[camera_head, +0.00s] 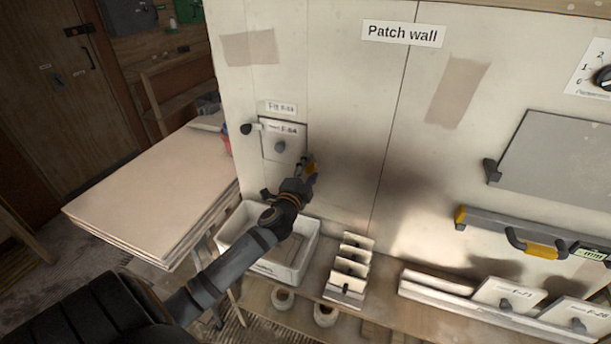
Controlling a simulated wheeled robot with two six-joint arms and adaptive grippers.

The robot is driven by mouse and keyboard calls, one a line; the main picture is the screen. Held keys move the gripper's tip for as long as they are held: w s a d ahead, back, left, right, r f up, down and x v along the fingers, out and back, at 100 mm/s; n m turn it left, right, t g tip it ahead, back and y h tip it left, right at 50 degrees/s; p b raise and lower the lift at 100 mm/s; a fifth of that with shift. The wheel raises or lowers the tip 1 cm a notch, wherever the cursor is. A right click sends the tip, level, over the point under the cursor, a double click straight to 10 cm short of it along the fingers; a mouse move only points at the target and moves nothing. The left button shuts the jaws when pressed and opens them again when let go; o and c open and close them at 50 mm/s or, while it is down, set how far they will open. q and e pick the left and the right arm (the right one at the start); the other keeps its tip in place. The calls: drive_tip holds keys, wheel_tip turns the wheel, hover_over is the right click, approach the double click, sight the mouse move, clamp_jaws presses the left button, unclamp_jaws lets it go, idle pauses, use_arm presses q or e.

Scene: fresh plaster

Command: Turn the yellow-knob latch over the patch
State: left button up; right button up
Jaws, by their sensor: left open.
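A latch with a dark knob (246,129) sticks out at the patch's upper left. The yellow knob (311,169) is at the patch's lower right. My left gripper (309,163) is open with its fingertips at the yellow knob, partly hiding it. I cannot tell whether they touch it. The yellow-knob latch's arm is hidden behind the gripper. My right gripper is out of view.
A white bin (308,246) stands on the bench below the patch, beside a rack of small panels (351,268). Rolls of tape (325,314) sit lower down. Stacked boards (150,190) lie at the left. A level-like bar (490,224) is on the wall at right.

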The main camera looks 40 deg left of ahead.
use_arm(q)
drive_tip(key=v, duration=1.1)
drive_tip(key=shift+s, duration=0.35)
